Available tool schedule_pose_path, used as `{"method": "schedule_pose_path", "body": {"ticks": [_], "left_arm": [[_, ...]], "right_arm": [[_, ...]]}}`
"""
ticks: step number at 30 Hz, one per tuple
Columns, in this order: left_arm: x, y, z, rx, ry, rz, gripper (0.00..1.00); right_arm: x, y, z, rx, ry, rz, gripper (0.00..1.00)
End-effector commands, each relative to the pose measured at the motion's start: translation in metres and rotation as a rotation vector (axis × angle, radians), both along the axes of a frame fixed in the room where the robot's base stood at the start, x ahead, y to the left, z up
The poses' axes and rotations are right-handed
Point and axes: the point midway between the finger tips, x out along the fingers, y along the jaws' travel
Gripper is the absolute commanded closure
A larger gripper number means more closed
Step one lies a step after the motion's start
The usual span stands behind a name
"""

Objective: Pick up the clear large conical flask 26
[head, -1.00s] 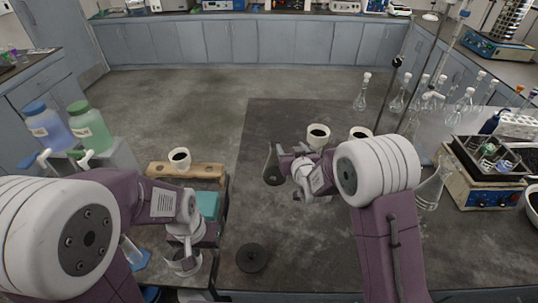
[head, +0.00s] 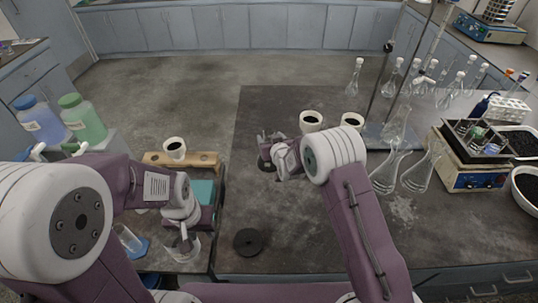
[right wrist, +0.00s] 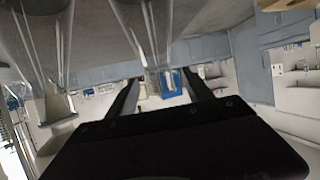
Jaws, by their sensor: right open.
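My right gripper (head: 273,150) is over the left part of the dark bench. In the right wrist view its two fingers (right wrist: 162,76) are apart. A clear glass neck (right wrist: 156,82) shows between or just beyond them; I cannot tell whether it touches. In the head view a glass flask with a dark base (head: 265,165) is at this gripper, mostly hidden by it. Several clear large conical flasks (head: 388,170) stand to the right of my right arm. No label 26 is readable. My left gripper (head: 184,236) points down over a glass vessel (head: 186,252); its jaws are unclear.
Two white cups with dark contents (head: 311,121) stand behind my right gripper. A black disc (head: 248,242) lies on the bare bench front. A stand (head: 385,80) and a blue-white device (head: 480,170) are at right. A wooden rack (head: 205,160) holds another cup.

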Motion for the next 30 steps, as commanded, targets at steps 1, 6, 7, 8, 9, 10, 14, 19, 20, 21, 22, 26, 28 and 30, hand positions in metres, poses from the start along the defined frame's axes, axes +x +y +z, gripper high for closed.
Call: {"method": "schedule_pose_path", "body": {"ticks": [1,6,7,8,9,10,14,19,20,21,22,26,28,30], "left_arm": [[0.0,0.0,0.002,0.0,0.0,0.0,0.64],[0.0,0.0,0.003,0.0,0.0,0.0,0.64],[0.0,0.0,0.003,0.0,0.0,0.0,0.64],[0.0,0.0,0.003,0.0,0.0,0.0,0.64],[0.0,0.0,0.003,0.0,0.0,0.0,0.64],[0.0,0.0,0.003,0.0,0.0,0.0,0.64],[0.0,0.0,0.003,0.0,0.0,0.0,0.64],[0.0,0.0,0.003,0.0,0.0,0.0,0.64],[0.0,0.0,0.003,0.0,0.0,0.0,0.64],[0.0,0.0,0.003,0.0,0.0,0.0,0.64],[0.0,0.0,0.003,0.0,0.0,0.0,0.64],[0.0,0.0,0.002,0.0,0.0,0.0,0.64],[0.0,0.0,0.002,0.0,0.0,0.0,0.64],[0.0,0.0,0.002,0.0,0.0,0.0,0.64]], "right_arm": [[0.007,0.002,-0.003,0.0,0.001,0.0,0.4],[0.018,0.004,-0.008,-0.001,0.001,-0.001,0.4],[0.018,0.004,-0.008,-0.001,0.001,-0.001,0.4],[0.019,0.004,-0.008,-0.001,0.001,-0.001,0.4],[0.018,0.004,-0.008,-0.001,0.001,-0.001,0.4],[0.018,0.004,-0.008,-0.001,0.001,-0.001,0.4],[0.018,0.004,-0.008,-0.001,0.001,-0.001,0.62],[0.018,0.004,-0.008,-0.001,0.001,-0.001,1.0],[0.018,0.004,-0.008,-0.001,0.001,-0.001,1.0],[0.018,0.004,-0.008,-0.001,0.001,-0.001,1.0],[0.018,0.004,-0.008,-0.001,0.001,-0.001,1.0],[0.018,0.004,-0.008,-0.001,0.002,0.0,1.0],[0.018,0.004,-0.009,-0.001,0.002,0.0,1.0],[0.018,0.004,-0.009,-0.001,0.003,0.0,1.0]]}}
